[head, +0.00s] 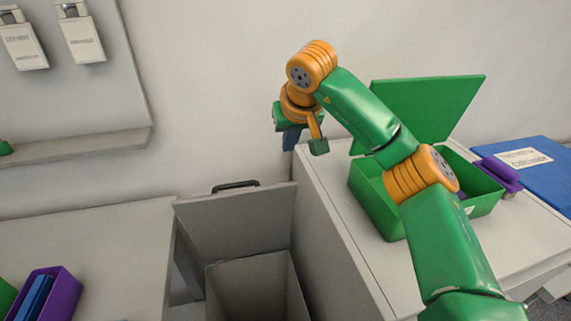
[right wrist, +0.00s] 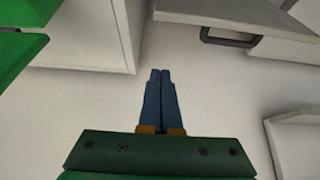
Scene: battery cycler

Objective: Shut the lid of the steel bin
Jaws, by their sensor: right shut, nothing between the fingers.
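The steel bin (head: 255,285) stands low in the gap between two white counters, its grey inside showing from above. Its lid (head: 238,222) is raised and leans back toward the wall, with a dark handle (head: 235,185) on its top edge. In the right wrist view the lid (right wrist: 240,18) and handle (right wrist: 228,40) show at the upper right. My right gripper (head: 289,142) is above and right of the handle in the head view, apart from the lid. Its blue fingers (right wrist: 160,75) are shut and empty, pointing down. My left gripper is not in view.
A green box (head: 375,205) with an open lid sits on the right counter (head: 345,225), beside a purple item (head: 498,172) and a blue mat (head: 540,170). A purple bin (head: 62,290) stands on the left counter (head: 110,235). A wall shelf (head: 80,147) is at upper left.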

